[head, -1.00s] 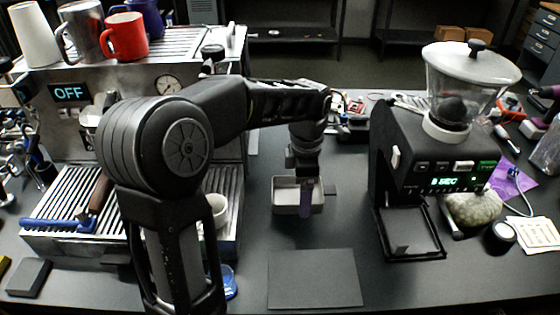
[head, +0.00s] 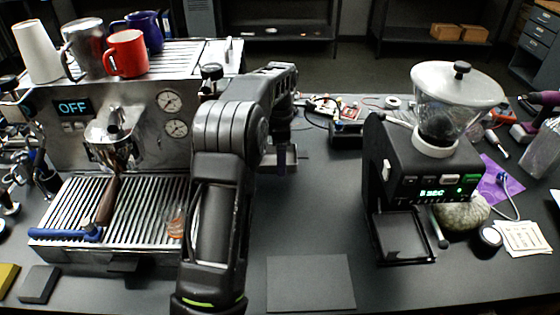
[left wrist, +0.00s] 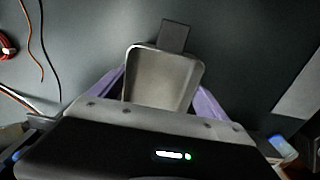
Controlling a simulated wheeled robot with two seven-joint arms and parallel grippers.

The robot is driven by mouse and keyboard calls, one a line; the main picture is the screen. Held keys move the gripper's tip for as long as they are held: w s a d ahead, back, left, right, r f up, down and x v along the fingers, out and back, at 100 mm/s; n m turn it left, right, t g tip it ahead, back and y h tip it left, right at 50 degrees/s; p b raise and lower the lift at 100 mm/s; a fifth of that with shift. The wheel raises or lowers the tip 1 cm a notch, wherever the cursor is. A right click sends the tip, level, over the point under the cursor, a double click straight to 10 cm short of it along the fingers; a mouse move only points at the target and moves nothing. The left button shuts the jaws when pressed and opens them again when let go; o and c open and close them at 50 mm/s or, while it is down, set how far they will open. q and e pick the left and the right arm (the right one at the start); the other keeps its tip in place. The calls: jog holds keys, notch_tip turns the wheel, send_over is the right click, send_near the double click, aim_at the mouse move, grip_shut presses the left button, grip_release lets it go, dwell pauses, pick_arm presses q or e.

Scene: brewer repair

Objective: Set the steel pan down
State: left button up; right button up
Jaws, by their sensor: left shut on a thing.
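The steel pan (left wrist: 160,80) is a shallow, open rectangular tray with a dark square tab (left wrist: 177,36) at its far end. In the left wrist view it sits between the purple fingers of my left gripper (left wrist: 160,95), which is shut on it. In the head view my left gripper (head: 286,158) is over the counter between the espresso machine and the grinder. My arm hides most of the pan there. I cannot tell whether the pan touches the counter. My right gripper is not in view.
The espresso machine (head: 140,92) stands at left, with a blue-handled tool (head: 65,234) on its drip tray. The grinder (head: 425,165) stands at right. A dark flat mat (head: 311,283) lies at the front middle. Wires and small parts lie behind the gripper. The counter between is clear.

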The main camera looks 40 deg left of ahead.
pick_arm(q)
jog(key=shift+a, duration=0.2)
jog(key=shift+w+a+f+p, duration=0.1)
jog(key=shift+w+f+p, duration=0.1)
jog(key=shift+p, duration=0.2)
notch_tip(320, 180, down, 2)
jog(key=shift+f+p, duration=0.2)
jog(key=shift+p, duration=0.3)
jog(key=shift+f, duration=0.3)
jog(key=shift+f, duration=0.1)
